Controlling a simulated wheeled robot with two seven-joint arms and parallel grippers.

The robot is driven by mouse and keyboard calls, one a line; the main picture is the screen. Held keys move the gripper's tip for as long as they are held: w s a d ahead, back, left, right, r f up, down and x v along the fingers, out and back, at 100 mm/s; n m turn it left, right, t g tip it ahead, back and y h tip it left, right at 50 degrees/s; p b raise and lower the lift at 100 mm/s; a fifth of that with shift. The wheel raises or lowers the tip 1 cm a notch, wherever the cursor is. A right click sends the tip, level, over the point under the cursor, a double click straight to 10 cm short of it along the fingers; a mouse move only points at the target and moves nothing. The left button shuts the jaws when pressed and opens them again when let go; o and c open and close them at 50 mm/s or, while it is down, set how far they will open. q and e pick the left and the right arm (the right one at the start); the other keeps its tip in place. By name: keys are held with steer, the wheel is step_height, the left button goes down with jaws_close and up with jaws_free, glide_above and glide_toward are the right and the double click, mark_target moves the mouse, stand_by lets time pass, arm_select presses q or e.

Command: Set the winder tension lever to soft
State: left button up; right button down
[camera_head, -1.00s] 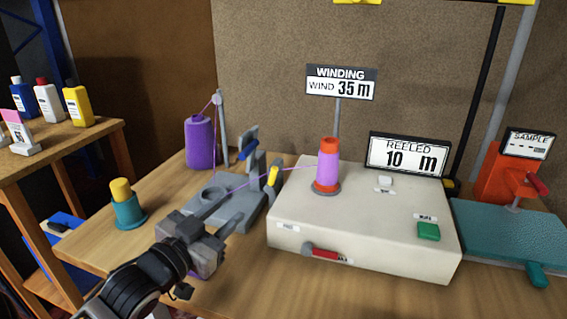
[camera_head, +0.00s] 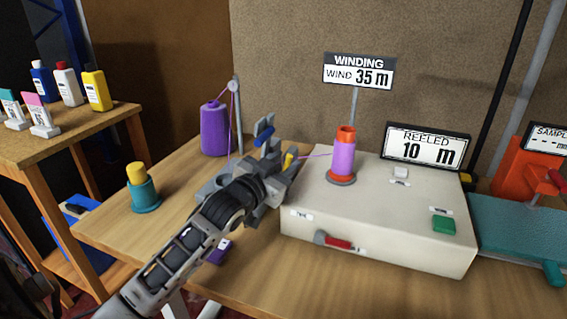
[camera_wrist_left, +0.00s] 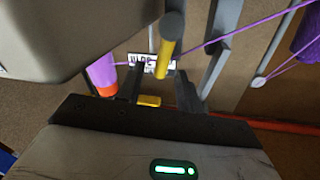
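The grey thread stand beside the winder carries a yellow-handled lever (camera_head: 289,160) and a blue-handled lever (camera_head: 264,135). I take the yellow one as the tension lever, but cannot read its setting. My left gripper (camera_head: 280,178) is at the stand and hides much of it. In the left wrist view the yellow handle (camera_wrist_left: 168,45) lies between the gripper's (camera_wrist_left: 172,85) spread fingers, with no clear contact. A small white label (camera_wrist_left: 150,60) behind it is partly covered. Purple thread runs past the levers to the purple cone (camera_head: 343,158) on the winder. My right gripper is out of view.
The cream winder box (camera_head: 400,240) has a red-handled lever (camera_head: 338,243) on its front and a green button (camera_head: 443,224) on top. A purple spool (camera_head: 215,130) stands behind. A teal cup (camera_head: 144,195) is at left.

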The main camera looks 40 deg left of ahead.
arm_select(q)
steer(key=shift+w, duration=0.25)
jaws_close()
